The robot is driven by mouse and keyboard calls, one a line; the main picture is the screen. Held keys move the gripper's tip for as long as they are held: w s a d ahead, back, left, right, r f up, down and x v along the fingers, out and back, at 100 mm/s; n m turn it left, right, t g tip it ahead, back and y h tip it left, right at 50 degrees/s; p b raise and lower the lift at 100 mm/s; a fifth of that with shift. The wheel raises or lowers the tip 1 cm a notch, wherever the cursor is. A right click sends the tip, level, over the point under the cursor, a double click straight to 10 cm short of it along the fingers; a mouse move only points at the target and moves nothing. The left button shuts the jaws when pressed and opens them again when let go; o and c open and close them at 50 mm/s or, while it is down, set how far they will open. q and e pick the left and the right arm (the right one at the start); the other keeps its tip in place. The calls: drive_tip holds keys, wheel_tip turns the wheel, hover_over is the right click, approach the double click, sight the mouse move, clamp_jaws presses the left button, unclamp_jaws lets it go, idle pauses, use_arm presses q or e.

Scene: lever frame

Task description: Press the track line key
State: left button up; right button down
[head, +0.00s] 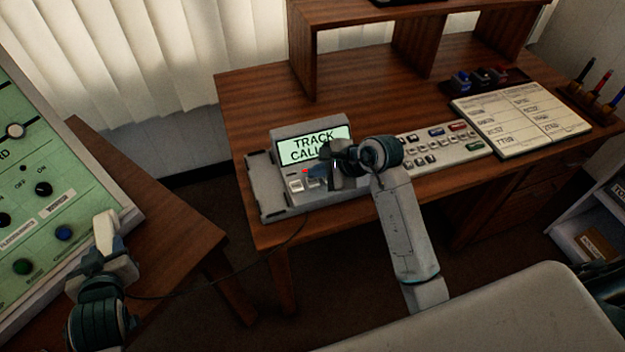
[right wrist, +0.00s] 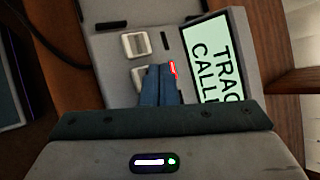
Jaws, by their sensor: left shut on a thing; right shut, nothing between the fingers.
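The grey desk phone unit (head: 275,205) stands on the wooden desk, its lit green screen (head: 300,150) reading "TRACK CALL", with the end hidden by my right gripper. White square keys (head: 296,186) sit below the screen; they also show in the right wrist view (right wrist: 134,44). My right gripper (head: 334,180) is shut and empty over the key area, its fingertips (right wrist: 160,70) beside a red light and covering part of a key; contact cannot be told. My left gripper (head: 104,258) is shut on a pale handset (head: 108,232), away from the phone.
A keypad panel (head: 450,150) and a printed board (head: 520,118) lie to the right on the desk. A green control panel (head: 50,215) stands at the left. A thin dark cord (head: 290,242) runs from the phone toward my left gripper. A wooden shelf (head: 350,45) stands behind.

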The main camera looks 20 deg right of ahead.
sight(317, 182)
use_arm(q)
drive_tip(key=shift+f, duration=0.1)
use_arm(e)
drive_tip(key=shift+f, duration=0.1)
idle(0.7)
use_arm(q)
drive_tip(key=shift+f+b, duration=0.3)
drive_tip(key=shift+b, duration=0.1)
use_arm(e)
drive_tip(key=shift+f, duration=0.3)
use_arm(q)
drive_tip(key=shift+f+b, duration=0.35)
use_arm(e)
drive_tip(key=shift+f, duration=0.4)
use_arm(q)
drive_tip(key=shift+r, duration=0.1)
use_arm(e)
drive_tip(key=shift+r, duration=0.15)
use_arm(q)
drive_tip(key=shift+r+p, duration=0.4)
drive_tip(key=shift+p, duration=0.1)
use_arm(e)
drive_tip(key=shift+r, duration=0.7)
